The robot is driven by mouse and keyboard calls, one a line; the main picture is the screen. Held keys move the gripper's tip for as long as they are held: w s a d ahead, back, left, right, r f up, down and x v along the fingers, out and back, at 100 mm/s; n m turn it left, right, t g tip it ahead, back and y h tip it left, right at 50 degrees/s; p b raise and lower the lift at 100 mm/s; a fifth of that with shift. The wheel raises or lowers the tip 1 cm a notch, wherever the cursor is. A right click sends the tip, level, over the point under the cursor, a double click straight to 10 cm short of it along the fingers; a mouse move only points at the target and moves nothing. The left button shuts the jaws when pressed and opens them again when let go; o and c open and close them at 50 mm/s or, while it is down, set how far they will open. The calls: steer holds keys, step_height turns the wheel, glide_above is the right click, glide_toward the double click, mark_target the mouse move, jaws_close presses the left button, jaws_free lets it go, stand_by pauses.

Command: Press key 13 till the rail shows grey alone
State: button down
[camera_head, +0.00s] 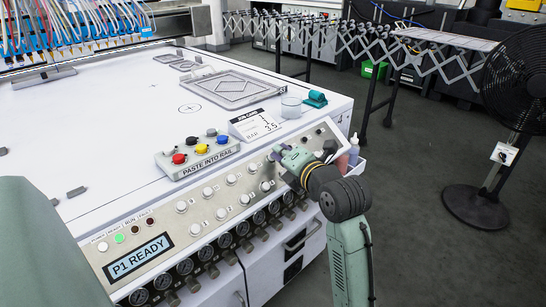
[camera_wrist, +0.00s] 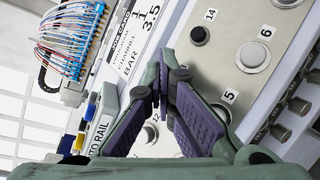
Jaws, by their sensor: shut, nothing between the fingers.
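My gripper (camera_head: 281,153) is shut and empty, over the upper row of keys near the right end of the sloped panel (camera_head: 150,217). In the wrist view its fingertips (camera_wrist: 162,75) meet just left of the key marked 14 (camera_wrist: 200,35). Labels 6 and 5 also read there. No label 13 is legible; the fingers cover part of the panel, and contact cannot be told.
The display (camera_head: 139,256) reads P1 READY, with a green lamp (camera_head: 118,238) lit. Bottles (camera_head: 349,153) stand at the right edge. Gauges line the front.

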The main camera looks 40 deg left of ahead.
steer(key=shift+r, duration=0.1)
steer(key=shift+s+d+r, duration=0.1)
steer(key=shift+d+r, duration=0.4)
steer(key=shift+r, duration=0.15)
steer(key=shift+r, duration=0.1)
steer(key=d+r+p, duration=0.1)
steer(key=r, duration=0.1)
steer(key=d+r+p, duration=0.1)
steer(key=d+r, duration=0.1)
steer(key=shift+s, duration=0.1)
stand_by(0.4)
steer(key=shift+a, duration=0.1)
stand_by(1.4)
